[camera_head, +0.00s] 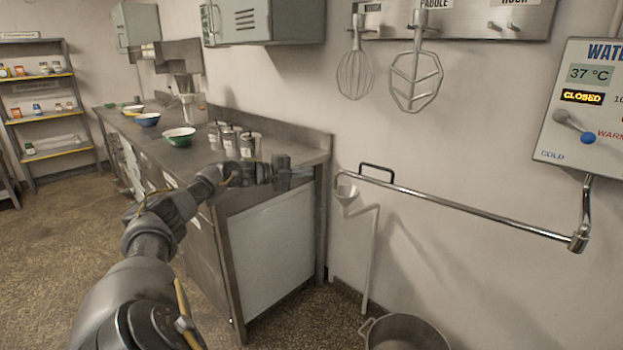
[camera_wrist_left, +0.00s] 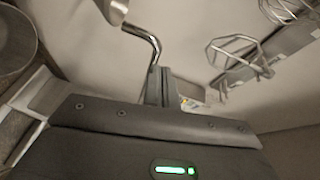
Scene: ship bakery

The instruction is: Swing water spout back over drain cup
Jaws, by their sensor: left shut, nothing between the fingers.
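The chrome water spout (camera_head: 470,206) runs from its joint under the water panel, at the right, along the wall to the left. Its free end bends down above the white drain cup (camera_head: 347,193), at the cup's rim as I see it. A dark handle (camera_head: 377,166) stands on the spout near that end. My left gripper (camera_head: 300,172) is shut and empty, left of the spout end and apart from it in the head view. In the left wrist view the bent chrome spout end (camera_wrist_left: 146,38) shows beyond the fingers (camera_wrist_left: 160,86). My right gripper is not in view.
The steel counter (camera_head: 265,150) with several canisters (camera_head: 230,140) and bowls lies behind my left gripper. A large pot (camera_head: 405,330) stands on the floor below the spout. A whisk (camera_head: 355,72) and a paddle (camera_head: 416,78) hang above. The water panel (camera_head: 590,110) reads CLOSED.

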